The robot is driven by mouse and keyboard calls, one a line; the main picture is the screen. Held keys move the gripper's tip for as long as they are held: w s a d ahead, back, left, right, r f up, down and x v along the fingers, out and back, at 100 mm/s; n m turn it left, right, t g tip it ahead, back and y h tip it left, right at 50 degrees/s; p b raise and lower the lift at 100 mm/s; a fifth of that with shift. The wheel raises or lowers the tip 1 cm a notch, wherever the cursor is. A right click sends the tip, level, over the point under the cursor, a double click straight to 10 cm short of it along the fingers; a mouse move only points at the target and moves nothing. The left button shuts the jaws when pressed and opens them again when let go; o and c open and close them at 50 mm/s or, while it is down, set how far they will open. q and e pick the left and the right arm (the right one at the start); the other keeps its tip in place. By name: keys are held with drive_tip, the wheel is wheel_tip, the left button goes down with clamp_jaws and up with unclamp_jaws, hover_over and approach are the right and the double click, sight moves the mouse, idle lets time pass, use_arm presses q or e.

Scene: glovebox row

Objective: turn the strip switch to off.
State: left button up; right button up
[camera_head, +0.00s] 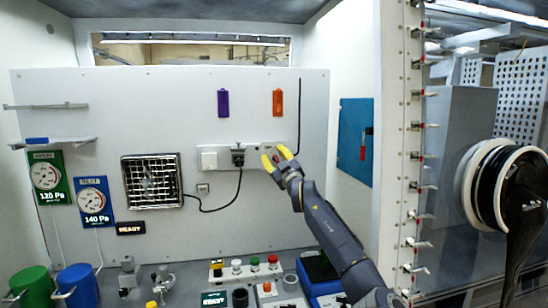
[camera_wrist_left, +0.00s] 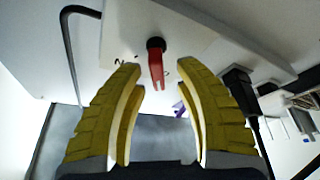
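The white power strip (camera_head: 222,151) is fixed on the back panel, with a black plug (camera_head: 238,156) in it. My left gripper (camera_head: 274,159) is at the strip's right end, its yellow fingers in front of it. In the left wrist view, the red switch lever (camera_wrist_left: 156,70) sticks out from a black pivot on the white strip (camera_wrist_left: 185,25). My left gripper (camera_wrist_left: 163,100) is open there, its fingers apart on either side of the lever's line, with a gap to the lever on both sides. Small dark markings beside the lever are too small to read. My right gripper is not in view.
A black cable (camera_head: 222,207) runs from the plug to a grilled fan box (camera_head: 153,181). A purple tag (camera_head: 223,103) and an orange tag (camera_head: 278,102) hang above the strip. Buttons (camera_head: 254,262) and a blue bin (camera_head: 318,268) stand below. A blue panel (camera_head: 354,142) is on the right wall.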

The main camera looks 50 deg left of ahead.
use_arm(q)
drive_tip(key=shift+d, duration=0.1)
drive_tip(key=v, duration=1.2)
idle(0.5)
